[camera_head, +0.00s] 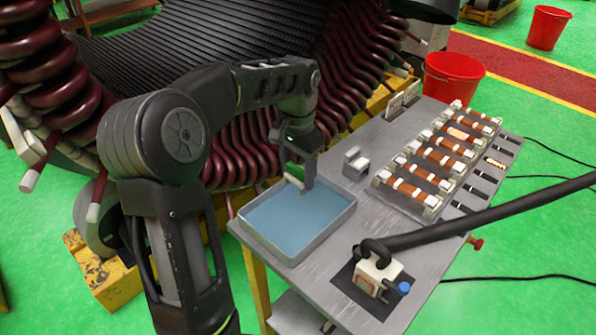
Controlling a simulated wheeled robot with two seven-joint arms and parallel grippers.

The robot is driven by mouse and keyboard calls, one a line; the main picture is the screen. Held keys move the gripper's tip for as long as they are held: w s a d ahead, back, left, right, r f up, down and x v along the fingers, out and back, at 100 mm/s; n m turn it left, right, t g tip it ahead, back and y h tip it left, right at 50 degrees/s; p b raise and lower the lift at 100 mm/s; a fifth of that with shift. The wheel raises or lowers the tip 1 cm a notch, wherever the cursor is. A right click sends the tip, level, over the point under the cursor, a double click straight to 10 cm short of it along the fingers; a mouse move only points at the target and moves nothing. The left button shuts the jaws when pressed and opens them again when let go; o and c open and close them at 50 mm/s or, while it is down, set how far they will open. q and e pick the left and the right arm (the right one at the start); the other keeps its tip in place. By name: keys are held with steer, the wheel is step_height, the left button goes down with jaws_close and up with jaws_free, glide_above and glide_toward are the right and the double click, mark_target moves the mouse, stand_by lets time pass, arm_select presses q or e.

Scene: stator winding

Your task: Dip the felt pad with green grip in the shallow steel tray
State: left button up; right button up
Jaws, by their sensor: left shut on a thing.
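The shallow steel tray (338,225) sits at the left end of the grey workbench and holds blue liquid. My left gripper (301,183) points down over the back part of the tray. It is shut on the felt pad with green grip (294,172). The green grip shows between the fingers, with a pale pad under it. The pad is close to the liquid by the tray's back wall; I cannot tell whether it touches. My right gripper is not in view.
A rack of copper-coloured coils (431,160) stands at the bench's back right. A small grey holder (355,163) stands behind the tray. A white device with a black hose (377,274) sits at the front right. The large stator (215,50) rises behind the bench.

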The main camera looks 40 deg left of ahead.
arm_select(q)
steer(key=shift+f+b, duration=4.35)
steer(key=shift+f, duration=1.25)
steer(key=shift+r, duration=0.1)
steer(key=shift+r+p, duration=0.65)
step_height(320, 180, up, 10)
steer(key=p, duration=0.7)
steer(key=shift+f+p, duration=0.15)
steer(key=shift+p, duration=0.15)
steer(key=shift+f, duration=0.1)
